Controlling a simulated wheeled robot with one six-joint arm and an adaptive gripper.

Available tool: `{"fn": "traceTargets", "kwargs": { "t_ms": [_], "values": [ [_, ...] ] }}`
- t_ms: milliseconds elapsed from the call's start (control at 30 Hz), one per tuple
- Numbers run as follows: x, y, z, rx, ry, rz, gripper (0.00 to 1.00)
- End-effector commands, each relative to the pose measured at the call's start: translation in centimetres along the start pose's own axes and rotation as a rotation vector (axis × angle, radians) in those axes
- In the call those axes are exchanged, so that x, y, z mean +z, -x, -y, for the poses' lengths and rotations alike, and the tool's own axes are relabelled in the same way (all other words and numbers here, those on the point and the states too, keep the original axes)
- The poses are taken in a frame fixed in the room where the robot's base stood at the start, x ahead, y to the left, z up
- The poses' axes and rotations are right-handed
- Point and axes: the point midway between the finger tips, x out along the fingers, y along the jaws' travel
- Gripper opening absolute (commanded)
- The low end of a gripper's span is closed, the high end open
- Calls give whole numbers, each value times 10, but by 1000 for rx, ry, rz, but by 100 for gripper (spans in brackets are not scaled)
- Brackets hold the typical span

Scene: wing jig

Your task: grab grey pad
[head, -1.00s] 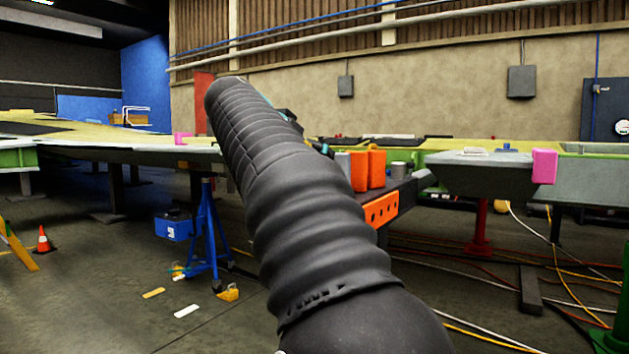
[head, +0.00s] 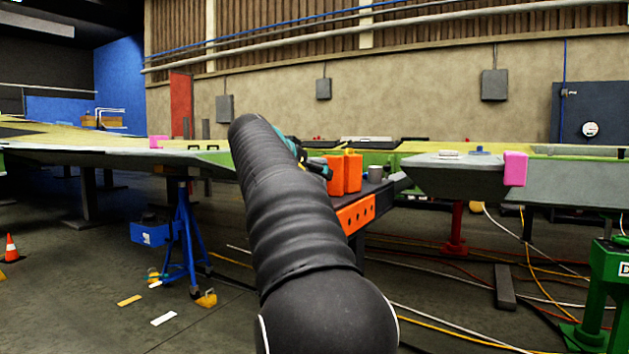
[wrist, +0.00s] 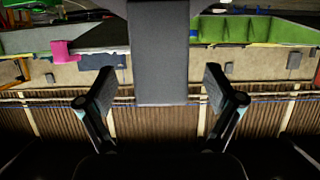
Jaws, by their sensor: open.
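A grey pad (wrist: 165,50) shows in the wrist view as an upright grey block with a fabric-like face, reaching from the top edge to mid-picture. My gripper (wrist: 160,82) is open, with one finger on each side of the pad in the picture and a visible gap on both sides. Neither finger looks in contact with it, and I cannot tell how far ahead it is. In the head view my arm hides most of my gripper (head: 320,169), and I cannot make out the pad there.
Orange bottles (head: 346,172) and a small grey cup (head: 375,174) stand on a dark bench with an orange perforated front (head: 356,214), just right of my gripper. A wing panel with a pink block (head: 515,169) lies further right. A blue stand (head: 184,235) is at left.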

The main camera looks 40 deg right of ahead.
Motion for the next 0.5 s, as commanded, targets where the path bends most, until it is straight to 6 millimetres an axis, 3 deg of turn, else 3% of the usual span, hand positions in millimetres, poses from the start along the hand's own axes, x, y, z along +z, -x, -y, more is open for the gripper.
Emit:
{"fn": "traceTargets", "kwargs": {
  "t_ms": [200, 433, 500],
  "values": [
    [-1, -28, 0, -1, 0, 1, 92],
    [0, -29, 0, -2, 0, 0, 92],
    [0, -29, 0, -2, 0, 0, 74]
  ]
}}
